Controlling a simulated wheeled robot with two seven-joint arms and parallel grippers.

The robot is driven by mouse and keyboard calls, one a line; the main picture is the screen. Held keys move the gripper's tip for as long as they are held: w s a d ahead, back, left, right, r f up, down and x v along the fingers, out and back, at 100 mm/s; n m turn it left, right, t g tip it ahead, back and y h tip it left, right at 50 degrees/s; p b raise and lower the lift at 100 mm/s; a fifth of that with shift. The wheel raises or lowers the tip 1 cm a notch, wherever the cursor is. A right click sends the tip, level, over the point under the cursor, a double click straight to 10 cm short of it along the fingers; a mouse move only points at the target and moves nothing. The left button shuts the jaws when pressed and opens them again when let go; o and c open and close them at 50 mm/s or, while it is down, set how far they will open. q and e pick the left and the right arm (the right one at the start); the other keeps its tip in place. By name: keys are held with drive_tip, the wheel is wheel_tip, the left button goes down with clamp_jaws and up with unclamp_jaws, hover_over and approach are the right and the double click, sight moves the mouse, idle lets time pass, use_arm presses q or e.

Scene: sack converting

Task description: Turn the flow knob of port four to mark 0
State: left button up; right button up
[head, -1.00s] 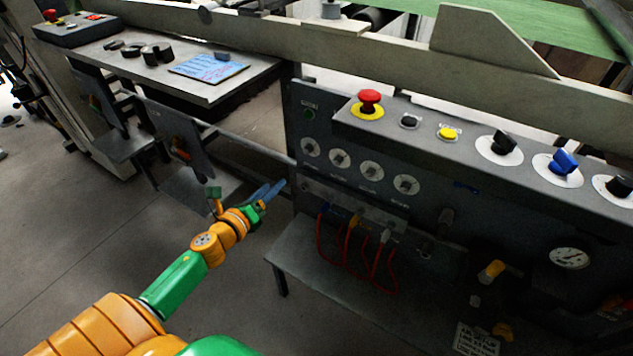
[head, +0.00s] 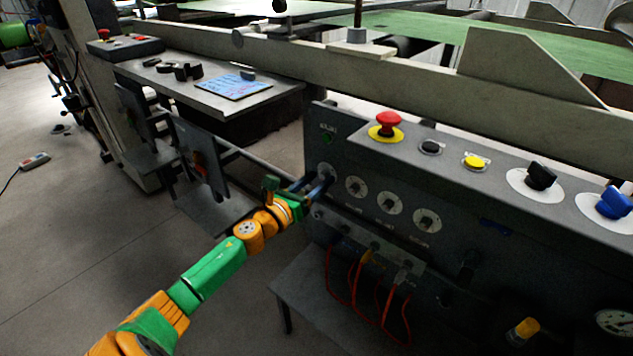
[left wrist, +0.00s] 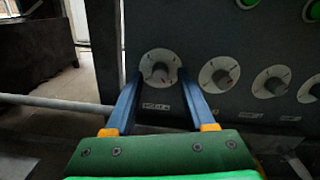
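A row of round white dials with grey knobs runs along the dark panel. The leftmost flow knob (head: 325,169) is in front of my left gripper (head: 318,184); this knob also shows in the left wrist view (left wrist: 160,71). My left gripper is open, its two blue fingers spread to either side of that knob in the wrist view. I cannot tell whether the fingertips touch it. Red marks show on its dial, but the labels are too small to read, so I cannot tell which is port four. My right gripper is not in view.
Other dials (head: 390,203) continue to the right. A red emergency button (head: 388,122), a yellow button (head: 475,161) and a black selector (head: 541,175) sit on the ledge above. Red hoses (head: 331,280) hang below. A grey table (head: 205,95) stands behind at the left.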

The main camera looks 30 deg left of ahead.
use_arm(q)
clamp_jaws()
drive_tip(key=shift+n, duration=0.3)
